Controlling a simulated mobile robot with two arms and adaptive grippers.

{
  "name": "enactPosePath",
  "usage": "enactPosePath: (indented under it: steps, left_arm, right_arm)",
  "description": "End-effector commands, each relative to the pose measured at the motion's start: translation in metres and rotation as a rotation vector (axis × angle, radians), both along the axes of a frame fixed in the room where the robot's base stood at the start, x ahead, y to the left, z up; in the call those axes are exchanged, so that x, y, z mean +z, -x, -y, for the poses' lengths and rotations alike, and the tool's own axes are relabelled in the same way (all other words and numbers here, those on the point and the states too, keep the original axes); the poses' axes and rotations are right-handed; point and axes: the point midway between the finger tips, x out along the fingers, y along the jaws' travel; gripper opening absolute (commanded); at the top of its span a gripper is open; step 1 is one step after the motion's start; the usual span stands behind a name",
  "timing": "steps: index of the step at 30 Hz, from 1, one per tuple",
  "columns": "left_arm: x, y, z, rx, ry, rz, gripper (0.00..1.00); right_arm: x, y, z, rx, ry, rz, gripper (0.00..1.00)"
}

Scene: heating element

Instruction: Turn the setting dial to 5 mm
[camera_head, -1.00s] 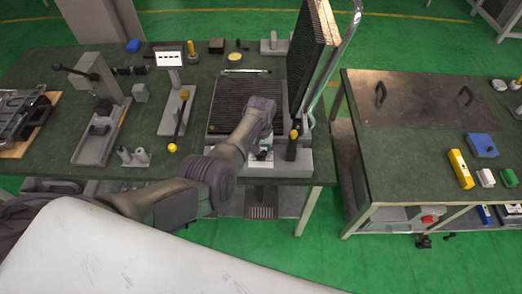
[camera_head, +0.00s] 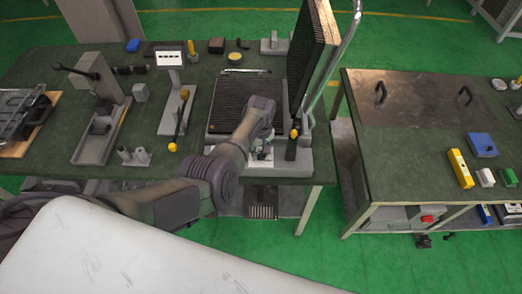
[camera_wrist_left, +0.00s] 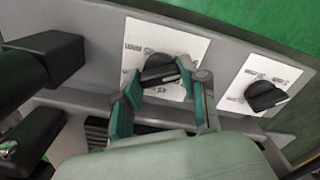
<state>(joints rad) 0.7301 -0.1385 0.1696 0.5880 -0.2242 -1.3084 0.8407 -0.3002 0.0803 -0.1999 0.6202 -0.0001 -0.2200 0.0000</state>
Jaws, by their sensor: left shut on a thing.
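The press-like heating machine (camera_head: 285,166) stands at the front right of the left workbench, with its ribbed upper plate (camera_head: 312,45) swung up. My left arm reaches over its front, and the left gripper (camera_wrist_left: 160,84) is low at the front panel. In the left wrist view, its fingers are shut on a black dial knob (camera_wrist_left: 160,68) on a white label plate. A second black dial (camera_wrist_left: 266,96) sits on another white plate to the right, untouched. The printed marks are too small and blurred to read. My arm hides most of the panel in the head view. My right gripper is not in view.
A yellow-knobbed lever (camera_head: 294,134) rises beside the upright plate. A stand with a white sign (camera_head: 169,58) and another yellow-knobbed lever (camera_head: 174,146) are left of the machine. A second bench (camera_head: 400,150) stands to the right across a gap.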

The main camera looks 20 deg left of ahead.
Motion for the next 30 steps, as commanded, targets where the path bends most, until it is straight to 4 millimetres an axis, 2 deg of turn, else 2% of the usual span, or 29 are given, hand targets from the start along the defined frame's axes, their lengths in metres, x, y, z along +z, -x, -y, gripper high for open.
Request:
enactPosePath:
  steps: [8,9,12,23,26,30]
  left_arm:
    - [0.0,0.0,0.0,0.004,0.002,-0.001,0.09]
    - [0.0,0.0,0.0,0.003,0.002,-0.001,0.5]
    - [0.0,0.0,0.0,0.003,0.002,-0.001,0.67]
    - [0.001,0.0,0.0,0.001,0.001,0.0,0.69]
    - [0.008,-0.001,0.0,0.002,0.001,0.002,0.69]
    - [0.027,-0.001,0.0,0.003,0.001,0.004,0.69]
  right_arm:
    - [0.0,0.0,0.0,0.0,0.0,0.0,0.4]
    - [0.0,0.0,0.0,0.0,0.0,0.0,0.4]
    - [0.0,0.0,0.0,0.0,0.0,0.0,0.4]
    - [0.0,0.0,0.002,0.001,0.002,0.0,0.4]
    - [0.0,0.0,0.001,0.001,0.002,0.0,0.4]
    - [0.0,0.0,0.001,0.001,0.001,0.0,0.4]
